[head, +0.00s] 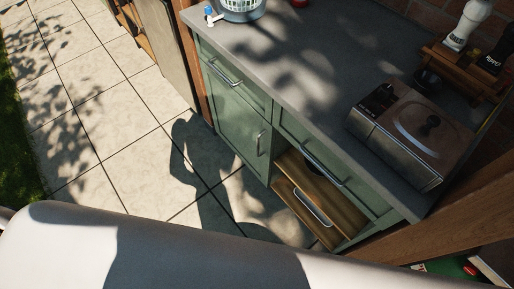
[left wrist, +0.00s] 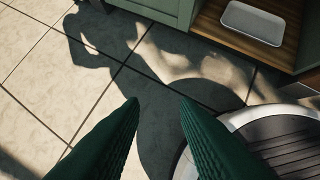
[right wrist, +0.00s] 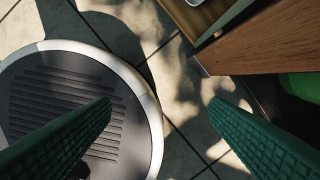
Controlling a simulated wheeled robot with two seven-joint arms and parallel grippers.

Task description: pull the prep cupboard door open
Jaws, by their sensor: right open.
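The green cupboard door (head: 236,126) is in the head view, left of centre under the counter. It looks shut, flush with the cabinet front. Its upright metal handle (head: 261,143) is on the door's right side. Neither gripper shows in the head view. My left gripper (left wrist: 160,101) is open and empty in the left wrist view, its dark green fingers apart above the paving. A strip of green cabinet front (left wrist: 152,8) shows beyond it at the top. My right gripper (right wrist: 162,102) is open and empty in the right wrist view, over my base and the paving.
A drawer with a handle (head: 224,75) is above the door. Right of it is an open wooden compartment (head: 325,192); a pale tray (left wrist: 252,22) shows there. A steel appliance (head: 415,130) stands on the grey counter (head: 300,62). Paving (head: 105,125) lies clear before the door.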

